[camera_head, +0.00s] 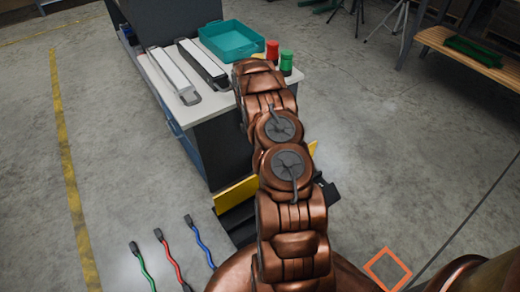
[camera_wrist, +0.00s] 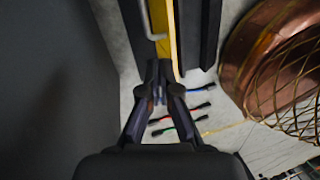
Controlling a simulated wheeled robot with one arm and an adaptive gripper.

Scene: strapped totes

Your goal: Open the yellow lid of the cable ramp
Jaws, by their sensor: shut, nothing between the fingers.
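The cable ramp (camera_head: 238,222) is a black floor strip beside the grey workbench, with its middle hidden behind my arm. Its yellow lid (camera_head: 236,194) shows on both sides of my arm and appears to stand up on edge rather than lie flat. In the wrist view the yellow lid (camera_wrist: 174,42) is a narrow strip running up the picture, with a grey bar handle (camera_wrist: 147,22) on its left and the black ramp body (camera_wrist: 190,35) on its right. My gripper (camera_wrist: 159,68) is shut and empty, with its fingertips close to the lid's near end. Whether they touch cannot be told.
The workbench (camera_head: 222,140) stands close behind the ramp, with a teal bin (camera_head: 232,40) on top. Green, red and blue cables (camera_head: 172,262) lie on the floor at front left. An orange square (camera_head: 388,269) marks the floor at right. The floor on the right is mostly clear.

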